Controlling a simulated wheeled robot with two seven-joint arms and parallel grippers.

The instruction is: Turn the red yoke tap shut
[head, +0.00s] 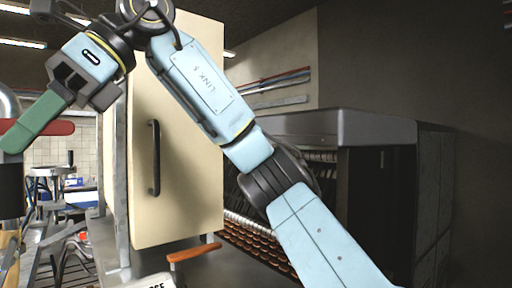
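A red bar with a rounded end (62,128) shows at the left edge of the head view, beside a grey metal post (8,104); it looks like the handle of the red yoke tap. A green lever (36,124) slants across in front of it and hides part of it. My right gripper (72,92) is at the upper end of the green lever, above the red bar and apart from it. Its dark fingers overlap the lever's end, and I cannot tell whether they are closed on it. My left gripper is not in view.
A cream door (185,190) with a dark handle (154,158) stands behind my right arm. A grey-topped machine (345,127) with rows of orange-brown pieces (262,238) is at right. A round-topped stand (50,171) and shelves are at left.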

